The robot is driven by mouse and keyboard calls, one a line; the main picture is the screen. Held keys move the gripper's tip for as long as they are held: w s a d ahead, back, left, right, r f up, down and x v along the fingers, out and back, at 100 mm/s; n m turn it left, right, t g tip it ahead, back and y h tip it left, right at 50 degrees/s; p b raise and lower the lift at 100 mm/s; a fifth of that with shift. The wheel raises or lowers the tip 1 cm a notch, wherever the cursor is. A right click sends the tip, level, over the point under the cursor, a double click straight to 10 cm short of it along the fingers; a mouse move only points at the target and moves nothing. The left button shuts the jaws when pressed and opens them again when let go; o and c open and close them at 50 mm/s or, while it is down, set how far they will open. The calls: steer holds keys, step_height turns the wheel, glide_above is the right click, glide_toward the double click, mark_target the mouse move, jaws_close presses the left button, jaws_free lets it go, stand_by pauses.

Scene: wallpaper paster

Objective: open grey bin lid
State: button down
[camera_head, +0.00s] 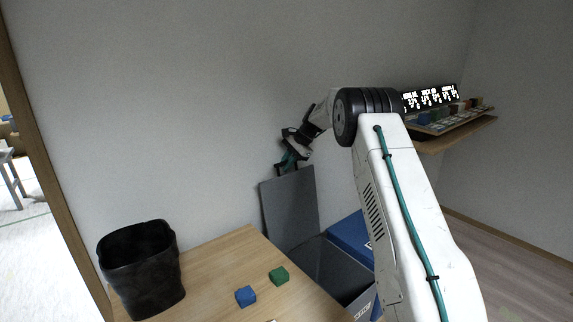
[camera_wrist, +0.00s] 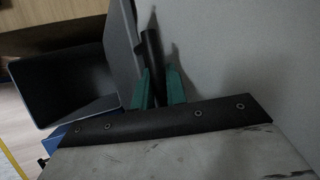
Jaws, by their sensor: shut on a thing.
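The grey bin lid (camera_head: 290,208) stands steeply raised against the wall in the head view. It also shows as a grey panel in the wrist view (camera_wrist: 124,45). The grey bin (camera_head: 345,275) is uncovered, and its dark hollow inside shows in the wrist view (camera_wrist: 75,85). My gripper (camera_head: 287,166) is at the lid's top edge. In the wrist view its teal fingers (camera_wrist: 159,88) are shut around a dark rod-like handle (camera_wrist: 152,48) beside the lid. The exact contact is dim and partly hidden.
A blue bin (camera_head: 350,236) stands beside the grey bin, partly behind my arm. A wall shelf (camera_head: 460,134) with small blocks is at right.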

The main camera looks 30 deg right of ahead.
steer(key=c, duration=1.4)
jaws_free()
steer(key=shift+d+f, duration=0.1)
steer(key=v, duration=0.8)
steer(key=s+a+r+n+h, duration=0.1)
steer(key=s+a+r+n, duration=0.1)
steer(key=s+a+r, duration=0.5)
steer(key=s+a+r+n+g, duration=0.1)
steer(key=s+a+r+n, duration=0.25)
steer(key=s, duration=0.55)
steer(key=s+a+r+n+h, duration=0.1)
steer(key=s+a+r+n, duration=0.1)
steer(key=s+a+r, duration=0.4)
steer(key=s+a+f+n+h, duration=0.1)
steer(key=s+a+f+n, duration=0.1)
steer(key=s, duration=0.9)
steer(key=s+a+f+n+h, duration=0.1)
steer(key=s+f, duration=0.4)
steer(key=s, duration=0.7)
steer(key=s+a+f+n+h, duration=0.1)
steer(key=s+a+f+n, duration=0.2)
steer(key=s, duration=0.9)
steer(key=shift+f+n+g, duration=0.4)
steer(key=shift+f+n, duration=0.05)
steer(key=shift+n, duration=0.3)
